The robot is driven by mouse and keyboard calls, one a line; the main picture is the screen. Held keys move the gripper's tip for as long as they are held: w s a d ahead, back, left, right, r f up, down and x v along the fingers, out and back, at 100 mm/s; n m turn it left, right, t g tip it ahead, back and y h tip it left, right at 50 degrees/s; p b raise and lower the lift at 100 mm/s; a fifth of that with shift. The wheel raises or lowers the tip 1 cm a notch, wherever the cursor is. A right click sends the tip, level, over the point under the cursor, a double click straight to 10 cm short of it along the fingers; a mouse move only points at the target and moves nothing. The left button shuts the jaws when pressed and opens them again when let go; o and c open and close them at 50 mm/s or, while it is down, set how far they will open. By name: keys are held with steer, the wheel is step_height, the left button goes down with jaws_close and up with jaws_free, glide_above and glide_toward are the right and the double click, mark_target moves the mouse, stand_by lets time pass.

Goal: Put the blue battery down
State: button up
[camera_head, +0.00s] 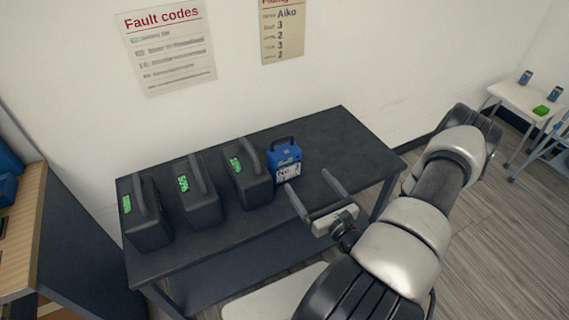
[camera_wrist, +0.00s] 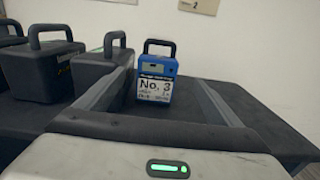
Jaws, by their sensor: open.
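The blue battery (camera_head: 286,162) stands upright on the dark table (camera_head: 330,135), at the right end of a row of black batteries. It has a black handle and a white label, which reads "No. 3" in the wrist view (camera_wrist: 157,82). My gripper (camera_head: 308,180) is open and empty, in front of the blue battery. In the wrist view its two fingers (camera_wrist: 165,88) reach forward on either side of the battery's line, and I cannot tell whether the tips are level with it. Nothing is between the fingers in the head view.
Three black batteries stand to the left: a near one (camera_head: 252,178), a middle one (camera_head: 198,198) and a far left one (camera_head: 146,215). The table's right end is clear. A wooden-topped unit (camera_head: 25,225) stands at left; a small white table (camera_head: 525,100) stands far right.

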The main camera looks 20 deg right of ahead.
steer(key=b, duration=0.1)
glide_toward(284, 149)
steer(key=w, duration=0.4)
steer(key=shift+w+f, duration=0.15)
steer(key=shift+f, duration=0.15)
steer(key=shift+w+a+f+b, duration=0.15)
steer(key=shift+w+b, duration=0.25)
steer(key=shift+w, duration=0.95)
steer(key=shift+w+f+b, duration=0.15)
steer(key=shift+w+b, duration=0.25)
steer(key=shift+w, duration=0.95)
steer(key=shift+c, duration=0.5)
steer(key=c, duration=1.4)
steer(key=shift+r, duration=0.2)
steer(key=c, duration=0.4)
steer(key=shift+r, duration=0.1)
